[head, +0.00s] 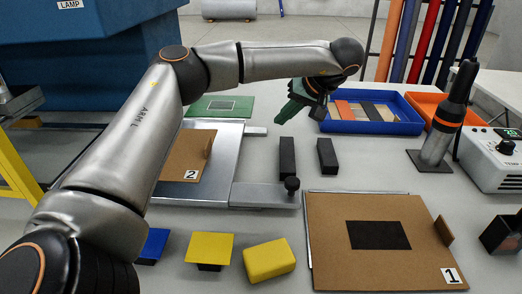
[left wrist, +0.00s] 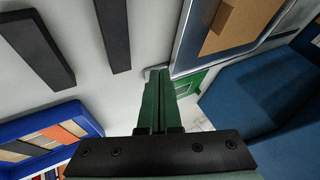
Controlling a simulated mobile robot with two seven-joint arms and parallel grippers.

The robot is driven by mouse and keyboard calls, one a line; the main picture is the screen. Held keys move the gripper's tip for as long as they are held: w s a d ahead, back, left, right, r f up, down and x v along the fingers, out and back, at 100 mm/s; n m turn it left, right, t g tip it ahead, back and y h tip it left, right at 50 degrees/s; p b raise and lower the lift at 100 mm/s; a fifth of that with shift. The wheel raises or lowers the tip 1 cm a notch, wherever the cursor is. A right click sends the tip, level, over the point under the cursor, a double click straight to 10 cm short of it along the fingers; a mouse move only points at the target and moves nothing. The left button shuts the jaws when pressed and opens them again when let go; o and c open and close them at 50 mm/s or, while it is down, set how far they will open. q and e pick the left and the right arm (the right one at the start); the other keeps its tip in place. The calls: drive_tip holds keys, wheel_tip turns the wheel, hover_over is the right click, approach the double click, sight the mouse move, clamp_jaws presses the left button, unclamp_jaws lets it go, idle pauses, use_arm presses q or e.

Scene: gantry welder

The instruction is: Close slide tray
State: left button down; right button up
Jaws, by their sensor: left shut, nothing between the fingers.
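The metal slide tray (head: 222,160) lies at the middle left of the head view. A brown board marked 2 (head: 182,172) rests on it, and its left part is hidden behind my left arm. A metal bar with a dark round knob (head: 292,184) reaches right from its front corner. My left gripper (head: 290,112), with green fingers, is shut and empty above the table, behind and apart from the knob. In the left wrist view, the green fingers (left wrist: 158,105) are together, and the tray's metal edge (left wrist: 188,40) shows beyond them. My right gripper is not in view.
Two black bars (head: 287,157) (head: 327,155) stand near the knob. A blue bin (head: 370,127) is behind them. The brown board marked 1 (head: 350,275) lies front right. A torch-like tool (head: 445,120) stands at right.

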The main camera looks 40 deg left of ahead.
use_arm(q)
drive_tip(key=shift+s+f+b, duration=0.15)
drive_tip(key=shift+f+b, duration=0.15)
drive_tip(key=shift+f, duration=0.2)
drive_tip(key=shift+s+f+b, duration=0.15)
drive_tip(key=shift+f+b, duration=0.1)
drive_tip(key=shift+f, duration=0.25)
drive_tip(key=shift+w+a+f, duration=0.1)
drive_tip(key=shift+f, duration=0.2)
drive_tip(key=b+x, duration=0.1)
drive_tip(key=x, duration=0.8)
drive_tip(key=shift+a, duration=0.1)
drive_tip(key=s+a, duration=0.2)
drive_tip(key=shift+a+f, duration=0.1)
drive_tip(key=shift+a, duration=0.2)
drive_tip(key=shift+s+a, duration=0.3)
